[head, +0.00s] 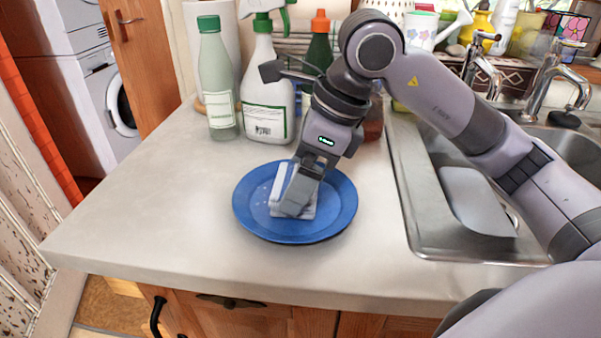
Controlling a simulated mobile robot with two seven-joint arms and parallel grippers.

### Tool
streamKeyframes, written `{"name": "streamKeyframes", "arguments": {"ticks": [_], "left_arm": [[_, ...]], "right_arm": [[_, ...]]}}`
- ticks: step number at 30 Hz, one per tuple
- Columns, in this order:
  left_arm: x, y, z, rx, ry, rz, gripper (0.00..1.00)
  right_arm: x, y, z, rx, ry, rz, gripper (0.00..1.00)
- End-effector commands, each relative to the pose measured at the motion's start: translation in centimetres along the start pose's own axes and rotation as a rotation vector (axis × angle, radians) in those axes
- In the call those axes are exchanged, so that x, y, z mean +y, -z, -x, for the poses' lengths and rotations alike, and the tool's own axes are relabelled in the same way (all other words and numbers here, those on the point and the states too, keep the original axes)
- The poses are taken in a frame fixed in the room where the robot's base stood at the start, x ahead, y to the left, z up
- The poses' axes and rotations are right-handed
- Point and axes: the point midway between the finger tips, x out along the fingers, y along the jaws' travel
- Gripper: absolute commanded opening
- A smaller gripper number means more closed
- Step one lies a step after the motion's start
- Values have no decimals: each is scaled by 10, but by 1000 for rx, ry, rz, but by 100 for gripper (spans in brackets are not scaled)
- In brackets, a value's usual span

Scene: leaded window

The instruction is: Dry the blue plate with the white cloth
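The blue plate (335,213) lies flat on the pale counter, left of the sink. A few small light spots show on its left part. The white cloth (281,186) is on the middle of the plate, partly hidden under my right gripper (292,205). My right arm comes in from the right, and its gripper points down at the cloth. The fingers look closed onto the cloth, which sticks out on both sides of them and appears to touch the plate. My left gripper is not in view.
A green-capped bottle (216,80), a white spray bottle (267,90) and a dark green bottle (319,50) stand behind the plate. The metal sink (430,215) with taps (549,82) is at right. The counter (150,215) is clear left of the plate.

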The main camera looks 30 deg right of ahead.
Motion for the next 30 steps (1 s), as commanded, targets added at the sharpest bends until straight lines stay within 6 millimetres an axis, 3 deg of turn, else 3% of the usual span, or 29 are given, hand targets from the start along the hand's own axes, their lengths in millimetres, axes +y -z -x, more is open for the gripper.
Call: {"name": "streamKeyframes", "arguments": {"ticks": [11,24,30], "left_arm": [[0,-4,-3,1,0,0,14],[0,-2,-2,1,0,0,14],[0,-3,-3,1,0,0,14]], "right_arm": [[18,8,1,0,0,1,68],[-2,-1,0,-1,1,-1,68],[1,0,0,-1,1,1,68]]}}
